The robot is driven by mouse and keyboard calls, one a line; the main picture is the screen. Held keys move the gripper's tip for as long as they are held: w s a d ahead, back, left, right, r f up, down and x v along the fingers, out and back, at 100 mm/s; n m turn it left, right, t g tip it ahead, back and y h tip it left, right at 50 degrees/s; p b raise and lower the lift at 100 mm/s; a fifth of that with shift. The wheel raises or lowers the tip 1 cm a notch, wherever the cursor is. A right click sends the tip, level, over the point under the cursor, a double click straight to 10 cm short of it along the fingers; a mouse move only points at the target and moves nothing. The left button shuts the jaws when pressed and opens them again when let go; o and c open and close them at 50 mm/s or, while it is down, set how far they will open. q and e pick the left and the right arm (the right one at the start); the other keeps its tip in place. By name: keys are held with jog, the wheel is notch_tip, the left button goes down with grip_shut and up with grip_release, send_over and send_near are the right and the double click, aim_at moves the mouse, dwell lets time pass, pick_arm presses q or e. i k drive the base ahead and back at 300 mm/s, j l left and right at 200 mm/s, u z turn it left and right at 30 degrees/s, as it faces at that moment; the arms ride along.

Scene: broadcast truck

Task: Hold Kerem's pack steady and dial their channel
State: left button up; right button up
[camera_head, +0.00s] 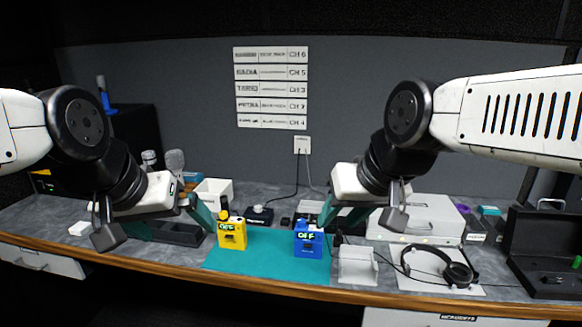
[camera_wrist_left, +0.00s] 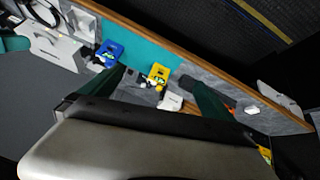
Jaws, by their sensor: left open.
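A yellow pack (camera_head: 231,237) and a blue pack (camera_head: 308,244), each with an OFF display, stand upright on a teal mat (camera_head: 265,265). I cannot tell which is Kerem's. A wall chart (camera_head: 271,88) lists names with channels CH 6, 5, 3, 7 and 4; most names are too blurred to read. My left gripper (camera_head: 155,228) is open and empty, left of the yellow pack. In the left wrist view the yellow pack (camera_wrist_left: 158,74) and blue pack (camera_wrist_left: 109,53) show beyond its fingers. My right gripper (camera_head: 361,217) is open and empty, close to the blue pack's right.
A white tray (camera_head: 357,266) and a headset (camera_head: 455,272) lie right of the mat. An open dark case (camera_head: 543,245) stands far right. A white bin (camera_head: 214,193) and a small dark device (camera_head: 260,215) sit behind. The wooden front edge (camera_head: 300,292) bounds the counter.

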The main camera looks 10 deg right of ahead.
aim_at(301, 223)
jog(key=i+j, duration=0.1)
jog(key=j, duration=0.25)
jog(key=i+j, duration=0.1)
jog(key=j, duration=0.25)
jog(key=i+j, duration=0.1)
jog(key=j, duration=0.65)
jog(key=j+z, duration=0.15)
jog(key=z, duration=0.3)
jog(key=i+j+z, duration=0.1)
jog(key=z, duration=0.3)
jog(key=j+z, duration=0.25)
jog(key=z, duration=0.2)
jog(key=j+z, duration=0.15)
jog(key=z, duration=0.3)
